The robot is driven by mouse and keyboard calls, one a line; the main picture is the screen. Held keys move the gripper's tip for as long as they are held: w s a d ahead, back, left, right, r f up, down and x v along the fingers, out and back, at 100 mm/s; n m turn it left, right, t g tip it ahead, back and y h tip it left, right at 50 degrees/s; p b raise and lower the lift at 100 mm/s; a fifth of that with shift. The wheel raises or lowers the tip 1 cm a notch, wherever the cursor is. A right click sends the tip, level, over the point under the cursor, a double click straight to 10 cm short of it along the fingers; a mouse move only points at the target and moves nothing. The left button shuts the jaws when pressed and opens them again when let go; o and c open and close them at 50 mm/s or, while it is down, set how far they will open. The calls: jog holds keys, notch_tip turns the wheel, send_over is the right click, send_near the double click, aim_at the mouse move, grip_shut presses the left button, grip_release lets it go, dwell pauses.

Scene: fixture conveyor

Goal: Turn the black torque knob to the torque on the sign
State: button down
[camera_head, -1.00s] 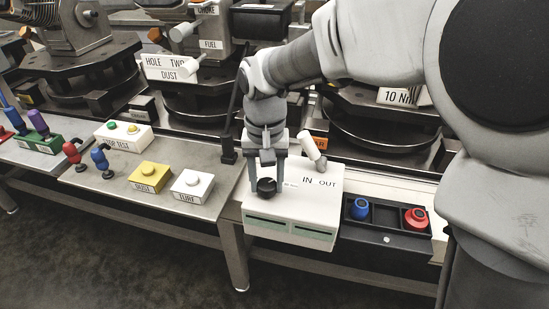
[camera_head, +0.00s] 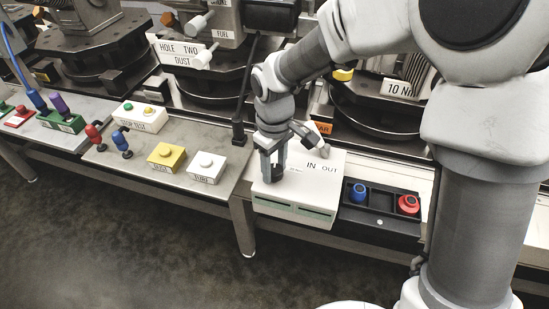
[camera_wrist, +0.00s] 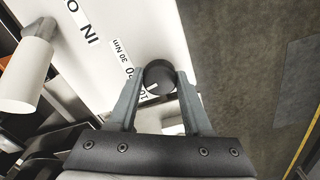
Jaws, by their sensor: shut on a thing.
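The black torque knob (camera_wrist: 158,75) is on top of the white box (camera_head: 325,188), near its edge. In the wrist view it is round and has a short white mark on the side towards my gripper. My gripper (camera_wrist: 158,88) has one finger on each side of the knob and is shut on it. In the head view my gripper (camera_head: 273,178) points down at the box and mostly hides the knob. A "30 Nm" label (camera_wrist: 121,57) and a partly covered label starting "10" lie beside the knob. The sign (camera_head: 400,88) reads "10 Nm".
A white cylindrical handle (camera_wrist: 22,75) stands beside the box's IN and OUT lettering. A black tray (camera_head: 380,212) with a blue and a red piece is to the right. Yellow (camera_head: 166,156) and white (camera_head: 207,166) button boxes are to the left. Open floor lies in front.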

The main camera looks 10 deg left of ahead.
aim_at(274, 169)
jog(key=n+p, duration=0.3)
jog(key=n, duration=0.1)
jog(key=shift+r, duration=0.15)
jog(key=shift+n+p, duration=0.85)
jog(key=shift+n, duration=0.75)
jog(key=shift+c, duration=1.6)
grip_release()
notch_tip(274, 169, up, 17)
jog(key=p, duration=0.4)
